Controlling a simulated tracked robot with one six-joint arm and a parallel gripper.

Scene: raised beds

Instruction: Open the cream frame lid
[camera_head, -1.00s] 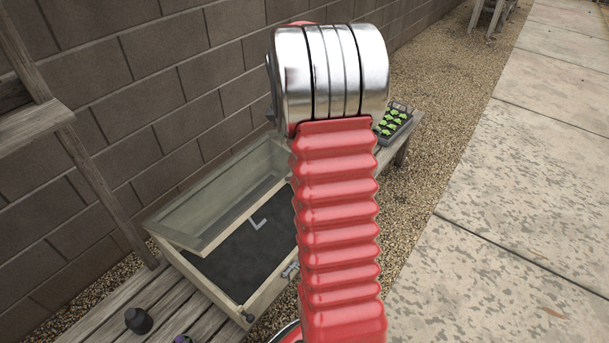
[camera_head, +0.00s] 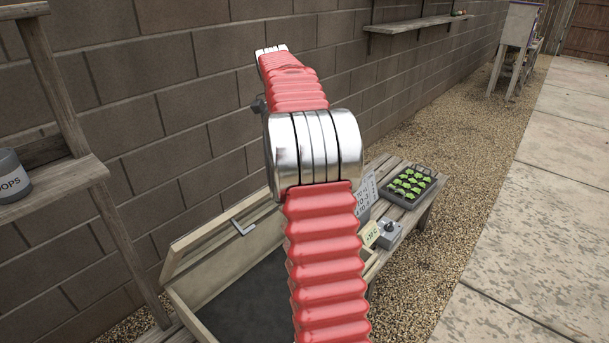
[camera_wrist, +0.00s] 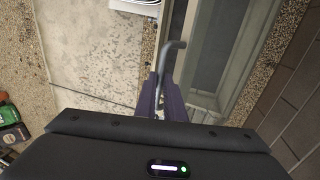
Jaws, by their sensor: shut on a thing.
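The cream frame lid (camera_head: 205,243) is raised and tilted up at the wall side of the cream frame box (camera_head: 190,317). Dark soil (camera_head: 262,296) shows inside the box. The lid's pale frame and glass (camera_wrist: 214,45) are just to the right. My gripper does not show in the head view, where my red arm covers part of the box.
A block wall (camera_head: 200,140) stands close behind the lid. A weathered wooden shelf (camera_head: 55,190) with a grey pot (camera_head: 12,176) is at the left. A seedling tray (camera_head: 410,186) and a grey box with a knob (camera_head: 388,234) stand on the bench at right. The paving (camera_head: 530,240) is clear.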

